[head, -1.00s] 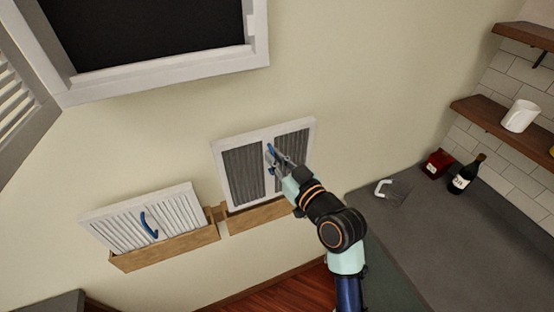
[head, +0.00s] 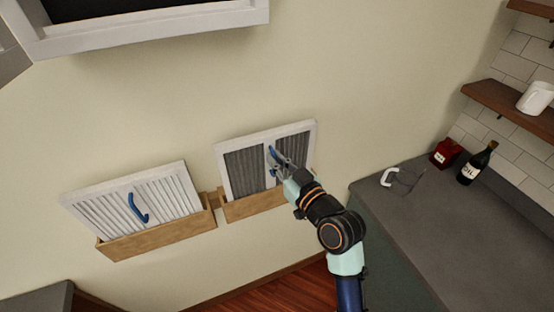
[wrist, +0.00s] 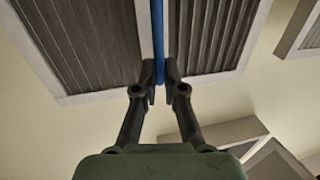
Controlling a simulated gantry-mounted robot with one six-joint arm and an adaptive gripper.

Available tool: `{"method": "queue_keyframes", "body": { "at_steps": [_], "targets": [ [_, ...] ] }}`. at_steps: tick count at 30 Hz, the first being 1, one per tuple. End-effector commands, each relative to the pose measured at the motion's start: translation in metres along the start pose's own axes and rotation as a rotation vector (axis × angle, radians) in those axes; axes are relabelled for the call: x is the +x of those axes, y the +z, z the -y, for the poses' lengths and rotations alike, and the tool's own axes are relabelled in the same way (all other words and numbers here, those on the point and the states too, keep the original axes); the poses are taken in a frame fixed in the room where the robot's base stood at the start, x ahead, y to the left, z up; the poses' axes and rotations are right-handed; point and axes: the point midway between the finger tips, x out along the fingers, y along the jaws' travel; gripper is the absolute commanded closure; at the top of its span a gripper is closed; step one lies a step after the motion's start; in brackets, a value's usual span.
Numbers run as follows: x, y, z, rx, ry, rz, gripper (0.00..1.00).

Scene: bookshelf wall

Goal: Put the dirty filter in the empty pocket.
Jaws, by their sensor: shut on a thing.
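The dirty filter (head: 244,172) has grey pleats in a white frame with a blue handle down its middle. In the head view it stands at the right-hand wooden pocket (head: 238,208), its lower edge hidden behind the pocket's front board. I cannot tell whether it rests on the pocket's floor. My gripper (head: 276,163) is shut on the blue handle. The wrist view shows the gripper's fingers (wrist: 159,82) on either side of the handle (wrist: 158,40), with the filter's pleats (wrist: 88,40) behind.
A clean white filter (head: 165,200) with a blue handle sits in the left-hand pocket (head: 160,238). A white-framed dark opening (head: 150,27) is in the wall above. At right, a counter (head: 430,225) holds a bottle (head: 478,163), a red object (head: 446,153) and a white-handled item (head: 390,177).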

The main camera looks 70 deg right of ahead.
Motion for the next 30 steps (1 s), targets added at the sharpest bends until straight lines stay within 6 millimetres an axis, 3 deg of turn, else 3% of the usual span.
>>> {"method": "queue_keyframes", "body": {
  "at_steps": [4, 14, 15, 20, 30],
  "targets": [
    [0.0, 0.0123, 0.0, 0.0, 0.0, -0.002, 1.0],
    [0.0, 0.0138, 0.0, 0.0, 0.0, -0.002, 1.0],
    [0.0, 0.0137, 0.0, 0.0, 0.0, -0.002, 0.89],
    [0.0, 0.014, 0.0, 0.0, 0.0, -0.002, 0.63],
    [-0.0034, 0.0153, -0.0003, 0.0, 0.0, 0.001, 0.62]
  ]
}}
